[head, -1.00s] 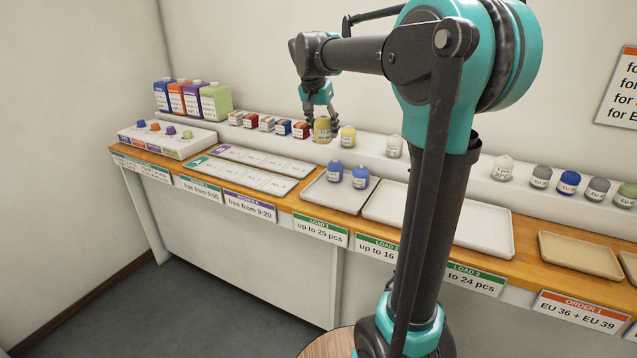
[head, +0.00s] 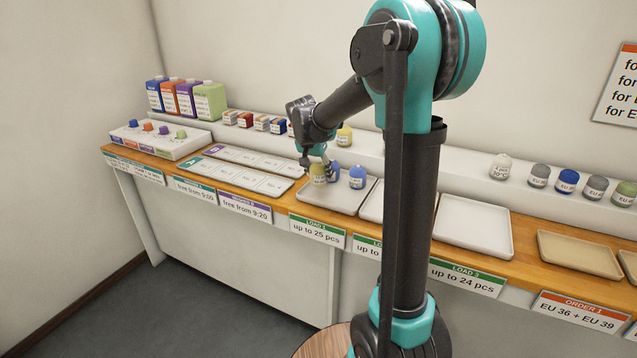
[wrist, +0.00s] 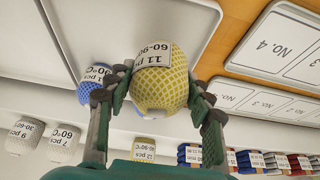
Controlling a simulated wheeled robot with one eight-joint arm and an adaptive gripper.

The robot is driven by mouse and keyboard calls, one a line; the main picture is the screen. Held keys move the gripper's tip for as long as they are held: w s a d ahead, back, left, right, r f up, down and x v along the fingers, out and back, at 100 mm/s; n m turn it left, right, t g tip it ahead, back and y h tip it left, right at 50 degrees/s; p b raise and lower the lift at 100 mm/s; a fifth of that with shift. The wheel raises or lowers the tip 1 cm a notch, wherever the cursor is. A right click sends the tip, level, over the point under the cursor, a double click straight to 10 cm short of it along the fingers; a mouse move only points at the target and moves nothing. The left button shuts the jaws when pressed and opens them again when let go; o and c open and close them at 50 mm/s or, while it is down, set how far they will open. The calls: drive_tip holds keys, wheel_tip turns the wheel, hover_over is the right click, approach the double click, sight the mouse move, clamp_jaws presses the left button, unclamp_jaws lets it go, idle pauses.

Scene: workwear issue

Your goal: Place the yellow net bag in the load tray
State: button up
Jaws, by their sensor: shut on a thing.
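The yellow net bag (head: 318,175) with a white label reading "11 pcs 60-90°C" is in my gripper (head: 317,165). In the wrist view the bag (wrist: 160,88) sits between both fingers, which touch its sides. The bag is over the left part of the LOAD 1 tray (head: 318,197), a white tray marked "up to 25 pcs". I cannot tell whether the bag touches the tray floor. Two blue net bags (head: 357,178) stand in that tray just to the right of the yellow one.
Another yellow bag (head: 344,136) stands on the back shelf. White machine boards with marked slots (head: 240,173) lie left of the tray. The LOAD 3 tray (head: 475,225) is empty. My arm hides part of the middle tray (head: 371,207).

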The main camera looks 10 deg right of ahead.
sight(319, 182)
drive_tip(key=shift+f, duration=1.9)
drive_tip(key=shift+f, duration=0.1)
drive_tip(key=o, duration=1.2)
drive_tip(key=shift+c, duration=0.2)
drive_tip(key=v, duration=1.2)
drive_tip(key=shift+d, duration=0.1)
drive_tip(key=s+d+f+n, duration=0.1)
drive_tip(key=s+f, duration=0.1)
drive_tip(key=s, duration=0.1)
drive_tip(key=s+d+f+n+y, duration=0.1)
drive_tip(key=s+d+f, duration=0.1)
drive_tip(key=s+f, duration=0.1)
drive_tip(key=s+d+f+n, duration=0.1)
drive_tip(key=s+f, duration=0.2)
drive_tip(key=s, duration=0.2)
drive_tip(key=shift+d+f, duration=0.15)
drive_tip(key=shift+d, duration=0.25)
drive_tip(key=s+d+f+n+y, duration=0.1)
drive_tip(key=s+f+n, duration=0.1)
drive_tip(key=s+f, duration=0.3)
drive_tip(key=s+f+n, duration=0.2)
drive_tip(key=s+f, duration=0.4)
drive_tip(key=s, duration=0.4)
drive_tip(key=shift+s+d+y, duration=0.3)
drive_tip(key=shift+d+y, duration=0.1)
